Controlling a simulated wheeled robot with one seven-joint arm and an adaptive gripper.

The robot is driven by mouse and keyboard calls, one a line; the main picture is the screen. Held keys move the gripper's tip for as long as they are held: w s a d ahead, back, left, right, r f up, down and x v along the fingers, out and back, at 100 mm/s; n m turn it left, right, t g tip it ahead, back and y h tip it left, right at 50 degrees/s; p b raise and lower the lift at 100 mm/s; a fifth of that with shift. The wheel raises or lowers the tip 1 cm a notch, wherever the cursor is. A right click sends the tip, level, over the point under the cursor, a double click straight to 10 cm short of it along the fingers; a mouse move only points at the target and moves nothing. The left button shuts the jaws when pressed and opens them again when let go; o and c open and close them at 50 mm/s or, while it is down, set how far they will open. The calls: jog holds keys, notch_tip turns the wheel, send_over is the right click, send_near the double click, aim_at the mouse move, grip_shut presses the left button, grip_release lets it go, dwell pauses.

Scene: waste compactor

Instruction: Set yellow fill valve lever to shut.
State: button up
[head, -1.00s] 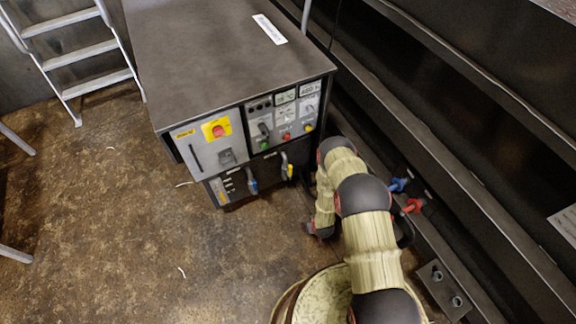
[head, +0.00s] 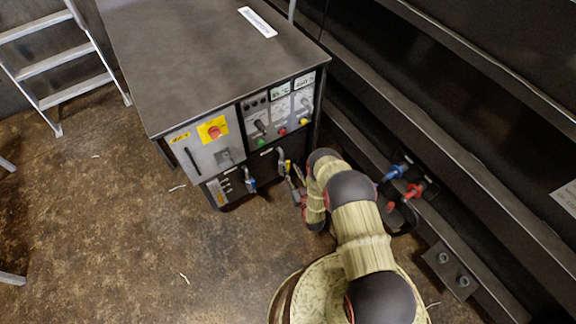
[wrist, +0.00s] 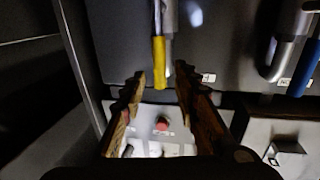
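The yellow fill valve lever (head: 288,166) is on the lower front of the dark cabinet, at its right side in the head view. In the wrist view the yellow lever (wrist: 159,62) points down the picture from a grey metal valve body (wrist: 168,18). My gripper (wrist: 161,76) is open, with one finger on each side of the lever's end. Gaps show on both sides, so the fingers do not appear to touch it. In the head view my gripper (head: 298,190) is small and dark, close to the lever; my arm partly hides this area.
A blue lever (head: 250,182) sits left of the yellow one and shows at the right edge of the wrist view (wrist: 304,66). Panel knobs and buttons (head: 282,132) are above. Blue and red fittings (head: 396,172) line the right wall. Floor at left is open.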

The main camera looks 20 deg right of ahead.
aim_at(289, 166)
jog(key=shift+w+a+b, duration=0.15)
jog(key=shift+w+b, duration=0.15)
jog(key=shift+w, duration=0.8)
jog(key=shift+w+a+b, duration=0.1)
jog(key=shift+w+b, duration=0.2)
jog(key=shift+w, duration=0.75)
jog(key=c, duration=0.8)
grip_shut()
